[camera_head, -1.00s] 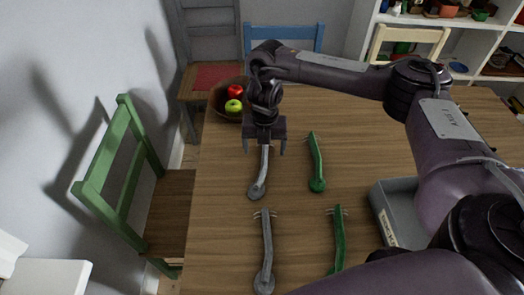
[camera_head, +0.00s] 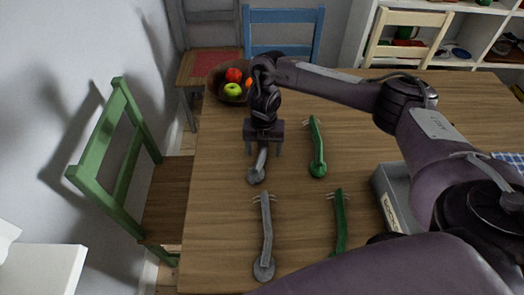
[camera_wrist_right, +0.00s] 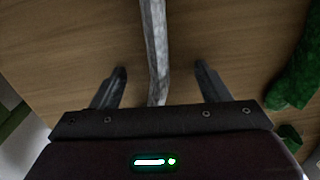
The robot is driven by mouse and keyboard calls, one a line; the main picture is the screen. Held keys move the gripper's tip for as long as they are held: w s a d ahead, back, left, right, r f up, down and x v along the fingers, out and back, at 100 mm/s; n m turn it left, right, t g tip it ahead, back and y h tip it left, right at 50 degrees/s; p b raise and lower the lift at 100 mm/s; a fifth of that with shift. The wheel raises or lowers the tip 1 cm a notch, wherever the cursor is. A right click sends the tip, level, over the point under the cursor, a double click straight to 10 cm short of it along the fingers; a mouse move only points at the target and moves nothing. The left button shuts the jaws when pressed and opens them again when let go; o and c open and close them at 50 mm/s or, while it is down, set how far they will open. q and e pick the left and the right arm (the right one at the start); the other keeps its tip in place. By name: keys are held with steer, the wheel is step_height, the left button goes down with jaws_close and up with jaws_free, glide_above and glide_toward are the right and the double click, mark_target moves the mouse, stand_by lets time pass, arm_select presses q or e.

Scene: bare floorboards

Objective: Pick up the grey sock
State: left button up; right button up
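A long, thin grey sock (camera_head: 257,174) with a rounded end lies on the wooden table, partly hidden by my right gripper. My right gripper (camera_head: 264,151) points down over its far part, fingers apart. In the right wrist view the grey sock (camera_wrist_right: 157,45) runs between the two open fingers (camera_wrist_right: 160,68), touching neither. Whether the fingertips reach table height is hard to tell. A second grey sock (camera_head: 266,235), with thin prongs at its far end, lies nearer. My left gripper is not in view.
Two similar green things lie to the right, one far (camera_head: 318,150) and one near (camera_head: 340,220). A grey labelled box (camera_head: 385,190) stands at the right, partly behind my arm. A fruit bowl (camera_head: 217,91) stands behind the gripper. A green chair (camera_head: 95,170) is at the left.

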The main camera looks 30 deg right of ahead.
steer(key=c, duration=0.7)
